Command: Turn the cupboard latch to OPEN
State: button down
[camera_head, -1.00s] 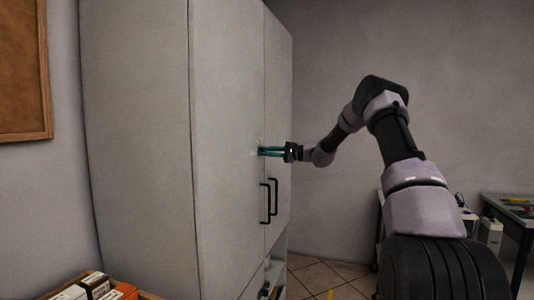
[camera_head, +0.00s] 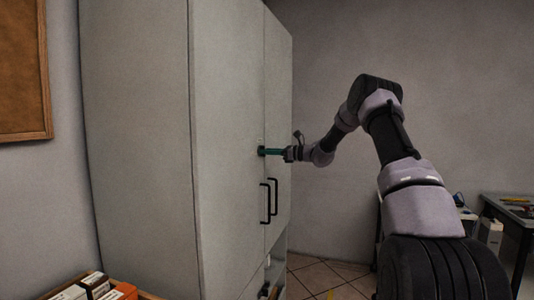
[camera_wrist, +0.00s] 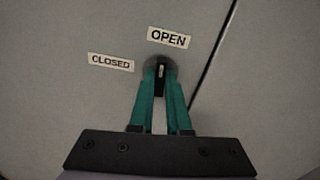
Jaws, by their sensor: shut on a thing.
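The grey cupboard (camera_head: 226,120) fills the left and middle of the head view. Its latch (camera_wrist: 161,68) is a small dark piece on a round base, between my fingertips in the wrist view. The OPEN label (camera_wrist: 168,38) is just above the latch and the CLOSED label (camera_wrist: 111,62) is to its left. The latch piece lies roughly upright in that view, nearer the OPEN side; the fingers partly hide it. My gripper (camera_wrist: 161,80) has teal fingers shut on the latch. In the head view my gripper (camera_head: 263,151) reaches the door from the right.
Two black door handles (camera_head: 268,202) stick out just below my gripper. A dark door gap (camera_wrist: 212,55) runs right of the latch. Boxes (camera_head: 95,287) sit at the lower left. A table (camera_head: 510,208) stands at the far right.

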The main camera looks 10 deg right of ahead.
jog(key=shift+m, duration=0.7)
jog(key=c, duration=0.9)
grip_release()
jog(key=v, duration=1)
jog(key=shift+s+d, duration=0.2)
jog(key=shift+d, duration=0.15)
